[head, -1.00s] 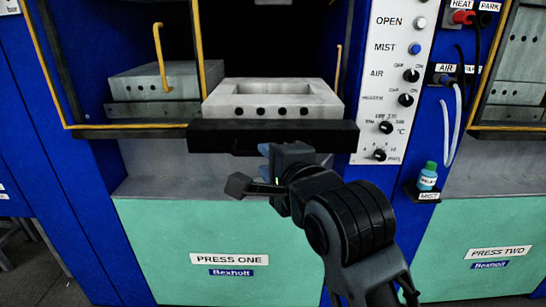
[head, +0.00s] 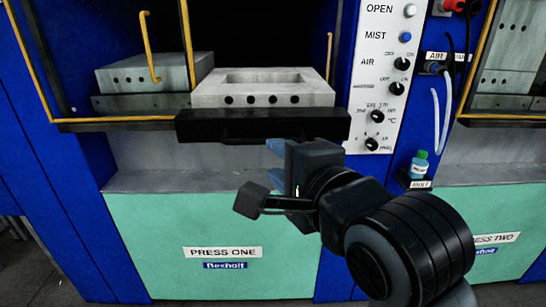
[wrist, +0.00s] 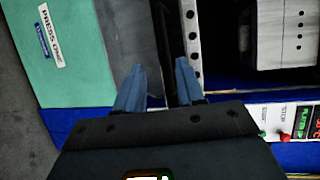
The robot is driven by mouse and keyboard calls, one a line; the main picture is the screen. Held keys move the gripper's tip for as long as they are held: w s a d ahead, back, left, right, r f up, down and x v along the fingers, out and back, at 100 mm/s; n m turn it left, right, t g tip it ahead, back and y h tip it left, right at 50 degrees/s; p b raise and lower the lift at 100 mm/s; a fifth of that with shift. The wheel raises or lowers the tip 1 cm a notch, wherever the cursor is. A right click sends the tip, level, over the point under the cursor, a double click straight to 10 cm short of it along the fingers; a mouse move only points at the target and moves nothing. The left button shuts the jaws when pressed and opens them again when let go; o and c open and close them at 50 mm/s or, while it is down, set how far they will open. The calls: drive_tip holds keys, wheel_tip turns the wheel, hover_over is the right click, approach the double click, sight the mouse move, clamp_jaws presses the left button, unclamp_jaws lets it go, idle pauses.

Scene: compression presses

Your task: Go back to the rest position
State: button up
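My gripper (head: 277,150) is in front of press one, just below the black front bar (head: 262,125) of its pulled-out plate. In the wrist view my gripper (wrist: 158,75) shows two blue fingers with a clear gap between them and nothing held. The light grey mould block (head: 262,88) with a rectangular recess and a row of holes sits on the plate above the bar. My gripper looks apart from the bar, though the exact distance cannot be told.
The control panel (head: 380,75) with knobs and buttons is right of press one. A small blue bottle (head: 419,165) stands on a mist shelf beside it. A yellow-edged guard frame (head: 188,45) stands at the left of the opening. Floor shows at the lower left.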

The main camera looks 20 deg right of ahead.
drive_tip(key=shift+s, duration=0.15)
idle(0.3)
drive_tip(key=s+d+f+n, duration=0.3)
drive_tip(key=s+f+n, duration=0.2)
drive_tip(key=s+f, duration=0.25)
drive_tip(key=s+d+f+n, duration=0.2)
drive_tip(key=s+f+n, duration=0.2)
drive_tip(key=s+f, duration=0.4)
drive_tip(key=s+d+f+n, duration=0.1)
drive_tip(key=s+n, duration=0.3)
drive_tip(key=s, duration=0.6)
drive_tip(key=s+d+f+n+g+h, duration=0.1)
drive_tip(key=s+n, duration=0.3)
drive_tip(key=s, duration=0.6)
drive_tip(key=shift+s+f+n, duration=0.35)
drive_tip(key=shift+f+n, duration=0.05)
drive_tip(key=shift+f, duration=0.1)
drive_tip(key=shift+d, duration=0.1)
